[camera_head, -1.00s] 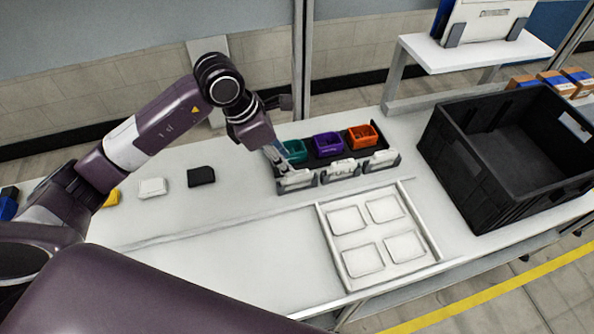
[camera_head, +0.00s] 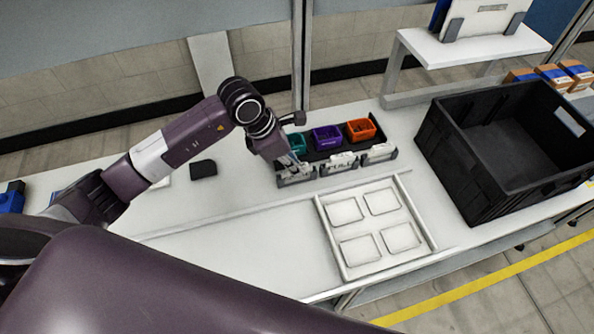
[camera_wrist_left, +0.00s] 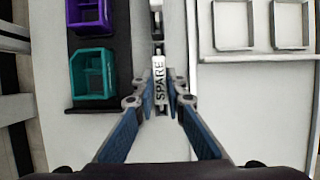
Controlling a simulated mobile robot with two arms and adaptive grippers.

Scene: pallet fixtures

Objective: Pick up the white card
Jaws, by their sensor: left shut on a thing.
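A white card (camera_wrist_left: 159,88) lettered SPARE stands in a grey holder at the front of the black bin rack, before the teal bin. It also shows in the head view (camera_head: 298,177). My left gripper (camera_wrist_left: 160,100) is shut on this card, with one blue finger on each side of it. In the head view my left gripper (camera_head: 293,163) reaches down to the leftmost holder. The card seems to be still at its holder; I cannot tell if it is lifted. My right gripper is not in view.
The rack holds teal (camera_head: 296,145), purple (camera_head: 327,139) and orange bins (camera_head: 361,130). More holders with white cards stand to the right. A white tray frame (camera_head: 432,240) lies in front, a black crate (camera_head: 465,165) at right. A black piece (camera_head: 203,168) lies left.

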